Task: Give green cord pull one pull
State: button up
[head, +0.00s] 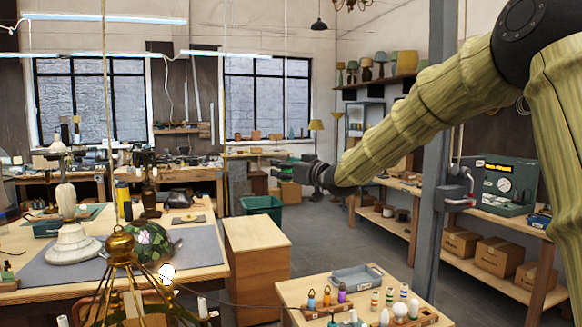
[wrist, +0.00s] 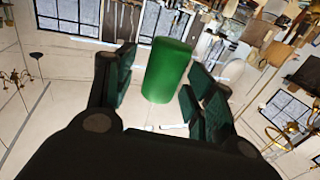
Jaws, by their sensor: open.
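The green cord pull (wrist: 168,70) is a plain green cylinder in the wrist view. It shows between and beyond the two fingers of my gripper (wrist: 162,92), slightly tilted, with clear space to the fingers on both sides. No contact shows. In the head view my gripper (head: 282,168) points left, level, above the floor and past the wooden cabinet. I cannot make out the green pull in the head view.
A wooden cabinet (head: 257,255) and a green bin (head: 262,205) stand below and left of my gripper. A low table (head: 300,290) holds a tray and bulbs.

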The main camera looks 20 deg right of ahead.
jog(key=shift+w, duration=0.1)
jog(key=shift+c, duration=0.2)
jog(key=c, duration=1)
jog(key=shift+c, duration=0.2)
